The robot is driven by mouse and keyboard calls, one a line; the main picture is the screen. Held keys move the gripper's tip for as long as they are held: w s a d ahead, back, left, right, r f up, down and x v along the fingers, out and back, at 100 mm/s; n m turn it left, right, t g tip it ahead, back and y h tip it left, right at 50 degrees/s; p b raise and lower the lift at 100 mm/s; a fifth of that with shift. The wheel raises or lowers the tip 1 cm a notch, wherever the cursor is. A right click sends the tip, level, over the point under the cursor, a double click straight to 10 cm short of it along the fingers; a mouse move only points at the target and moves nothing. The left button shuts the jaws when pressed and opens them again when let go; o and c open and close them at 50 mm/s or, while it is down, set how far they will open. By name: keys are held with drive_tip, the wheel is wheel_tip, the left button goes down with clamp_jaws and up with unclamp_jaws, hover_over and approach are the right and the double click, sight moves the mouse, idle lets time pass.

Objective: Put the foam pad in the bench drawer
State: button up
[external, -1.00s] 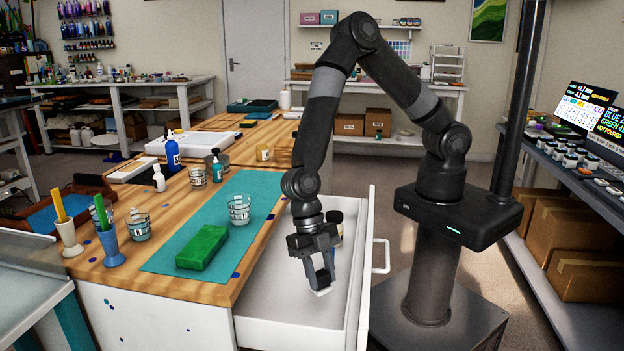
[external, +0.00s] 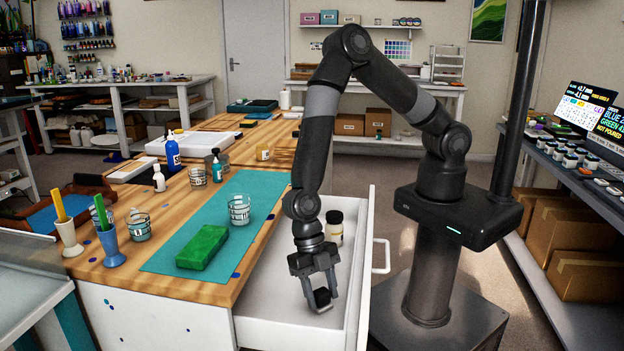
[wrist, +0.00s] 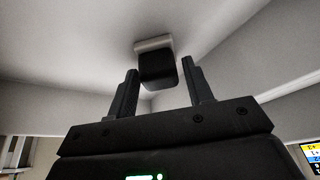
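My gripper (external: 321,289) points down inside the open bench drawer (external: 282,325). Its fingers are spread, with a small dark block with a pale base (external: 322,297) between or just beyond the tips. In the wrist view the block (wrist: 158,70) lies past the fingertips (wrist: 160,72), with gaps on both sides. It seems to rest on the drawer floor, though contact is hard to see. A green, foam-like block (external: 203,247) lies on the teal mat (external: 170,252) on the bench. I cannot tell for sure which block is the foam pad.
A dark-lidded jar (external: 334,229) stands in the drawer behind my gripper. A glass cup (external: 239,210) stands on the mat. Bottles, cups and stick holders crowd the bench's left side. The drawer's front wall and handle (external: 382,255) are close to my arm. Much of the drawer floor is bare.

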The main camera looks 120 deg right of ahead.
drive_tip(key=shift+o, duration=0.8)
drive_tip(key=shift+r, duration=0.2)
drive_tip(key=s+d+r+m+t+h, duration=0.1)
drive_tip(key=s+d+r+m, duration=0.15)
drive_tip(key=r, duration=0.85)
drive_tip(key=s+d+r+m+h, duration=0.2)
drive_tip(key=s+d+r, duration=0.15)
drive_tip(key=r, duration=0.75)
drive_tip(key=s+d+r+m+t, duration=0.1)
drive_tip(key=s+r+m+t, duration=0.1)
drive_tip(key=s+r+m, duration=0.4)
drive_tip(key=s+d+r+m+t+h, duration=0.1)
drive_tip(key=s+r+m, duration=0.6)
drive_tip(key=s, duration=1)
wheel_tip(320, 180, up, 2)
drive_tip(key=shift+d+r+t, duration=0.15)
drive_tip(key=shift+d+t, duration=0.15)
drive_tip(key=shift+t, duration=0.5)
